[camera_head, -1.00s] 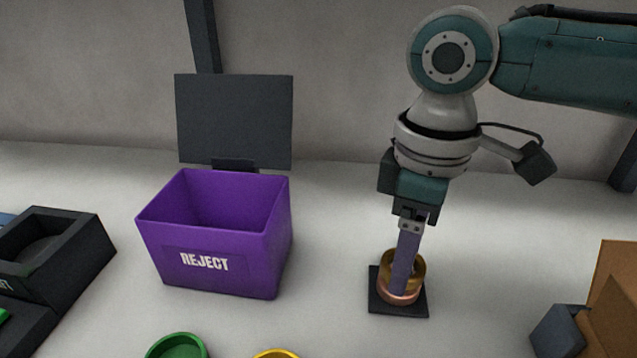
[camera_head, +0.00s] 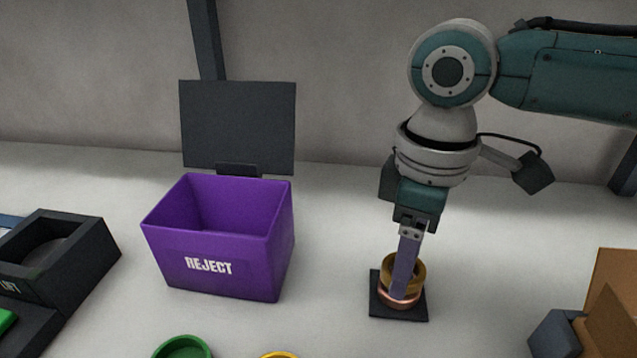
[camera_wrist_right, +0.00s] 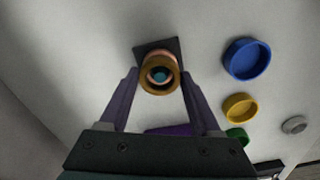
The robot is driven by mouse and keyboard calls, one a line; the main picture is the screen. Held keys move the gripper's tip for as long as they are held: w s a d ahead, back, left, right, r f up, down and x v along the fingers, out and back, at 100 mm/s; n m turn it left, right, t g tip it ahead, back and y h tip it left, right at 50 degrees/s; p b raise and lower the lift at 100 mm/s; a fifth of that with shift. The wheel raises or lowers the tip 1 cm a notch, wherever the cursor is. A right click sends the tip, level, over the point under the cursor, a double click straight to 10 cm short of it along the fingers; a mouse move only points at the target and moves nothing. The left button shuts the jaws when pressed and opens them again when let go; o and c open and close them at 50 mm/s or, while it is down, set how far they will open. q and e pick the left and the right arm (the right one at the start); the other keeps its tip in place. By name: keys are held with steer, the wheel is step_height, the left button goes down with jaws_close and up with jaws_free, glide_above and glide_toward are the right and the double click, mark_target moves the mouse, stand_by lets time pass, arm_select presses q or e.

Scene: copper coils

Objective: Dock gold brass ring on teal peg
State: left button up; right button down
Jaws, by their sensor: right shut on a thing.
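My right gripper (camera_head: 402,292) is shut on the gold brass ring (camera_head: 417,273), just above a copper ring (camera_head: 400,304) at the dark square base (camera_head: 378,307). In the right wrist view, the right gripper (camera_wrist_right: 159,76) has one finger on each side of the gold brass ring (camera_wrist_right: 160,91). The teal peg (camera_wrist_right: 160,75) shows through the ring's hole, roughly centred. The copper ring (camera_wrist_right: 159,54) shows behind it. In the head view the peg is hidden, and I cannot tell how far the gold ring is down it. My left gripper is not in view.
A purple REJECT bin (camera_head: 215,267) stands left of the base, with a dark panel (camera_head: 238,127) behind it. A dark fixture (camera_head: 85,257) is at far left and brown boxes (camera_head: 612,285) at right. Blue (camera_wrist_right: 247,60), yellow (camera_wrist_right: 240,108) and green (camera_wrist_right: 237,135) round pieces lie nearby.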

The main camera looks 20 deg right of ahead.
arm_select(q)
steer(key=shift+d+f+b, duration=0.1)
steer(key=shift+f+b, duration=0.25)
arm_select(e)
steer(key=shift+f, duration=0.6)
steer(key=shift+c, duration=1.8)
jaws_free()
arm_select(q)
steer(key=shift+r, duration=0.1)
arm_select(e)
step_height(320, 180, up, 4)
steer(key=p, duration=0.5)
arm_select(q)
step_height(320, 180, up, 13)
steer(key=p, duration=0.8)
arm_select(e)
step_height(320, 180, up, 7)
